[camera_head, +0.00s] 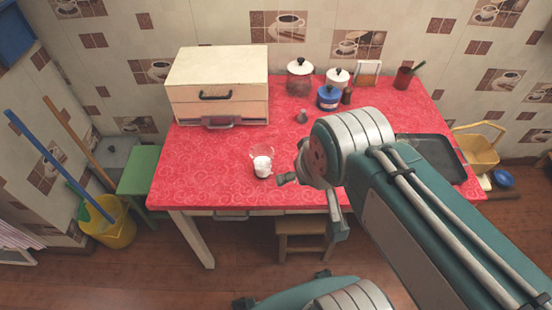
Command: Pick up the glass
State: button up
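A small clear glass (263,165) stands on the red patterned tablecloth, left of the middle of the table and in front of the white cabinet. Its lower part looks white, and a clear rim shows above it. My gripper (316,178) is at the end of my teal and grey arm, to the right of the glass and apart from it in the picture. My arm's thick joint hides much of the gripper, so its opening cannot be made out. Nothing is seen held in it.
A cream drawer cabinet (218,80) stands at the back left. Lidded jars (300,78), a blue pot (328,98) and a reddish cup (403,78) line the back. A dark tray (436,158) lies right. The table's left front is clear.

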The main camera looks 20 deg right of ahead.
aim_at(262, 171)
jog(key=k, duration=0.5)
jog(key=k+z, duration=0.15)
jog(key=z, duration=1)
jog(key=i+j+z, duration=0.1)
jog(key=j, duration=0.25)
jog(key=i+j+z, duration=0.15)
jog(key=j, duration=0.25)
jog(key=i+j+z, duration=0.1)
jog(key=j, duration=0.3)
jog(key=i+j+z, duration=0.15)
jog(key=j, duration=0.3)
jog(key=i, duration=0.05)
